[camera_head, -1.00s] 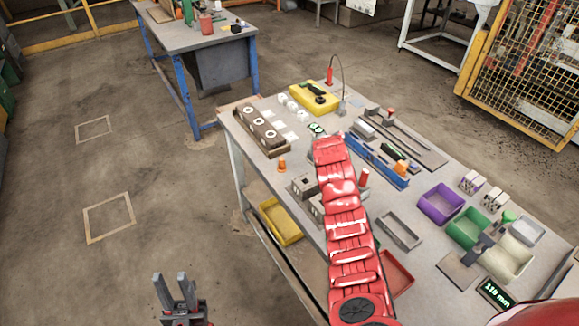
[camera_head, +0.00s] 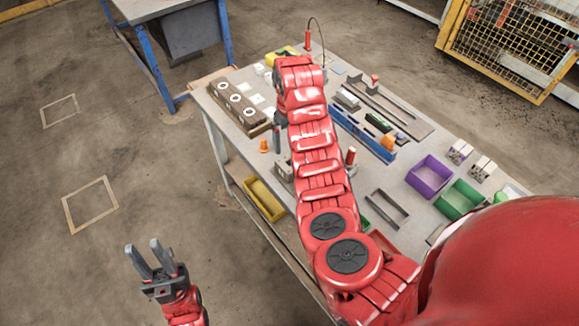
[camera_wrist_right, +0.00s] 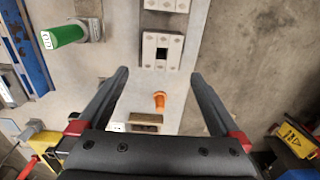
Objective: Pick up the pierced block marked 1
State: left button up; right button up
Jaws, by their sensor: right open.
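A grey pierced block (camera_wrist_right: 162,50) with a dark square hole lies on the table in the right wrist view, just beyond my fingertips. A second grey block (camera_wrist_right: 166,5) is cut off at the top edge. No number can be read on either. In the head view a grey block (camera_head: 284,171) is partly hidden behind my right arm. My right gripper (camera_wrist_right: 158,75) is open and empty above the table, its fingers wide apart; in the head view its dark fingers (camera_head: 279,132) point down. My left gripper (camera_head: 146,258) is open and empty, off the table at lower left.
A small orange piece (camera_wrist_right: 160,100) stands between my right fingers. A green cylinder (camera_wrist_right: 63,34) is at upper left there. In the head view, a brown holed holder (camera_head: 240,108), blue rail (camera_head: 362,133) and purple bin (camera_head: 429,176) share the table. Floor lies left of it.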

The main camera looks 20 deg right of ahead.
jog(key=b, duration=0.2)
send_over(290, 162)
notch_tip(290, 162, down, 6)
jog(key=f+p, duration=0.1)
jog(key=s+f+p, duration=0.1)
jog(key=f+p, duration=0.1)
jog(key=shift+s+a+f, duration=0.15)
jog(key=shift+s+a, duration=0.05)
jog(key=shift+a, duration=0.05)
jog(key=shift+f+p, duration=0.35)
jog(key=shift+f, duration=0.5)
jog(key=shift+r, duration=0.1)
jog(key=c, duration=1.5)
jog(key=shift+o, duration=0.2)
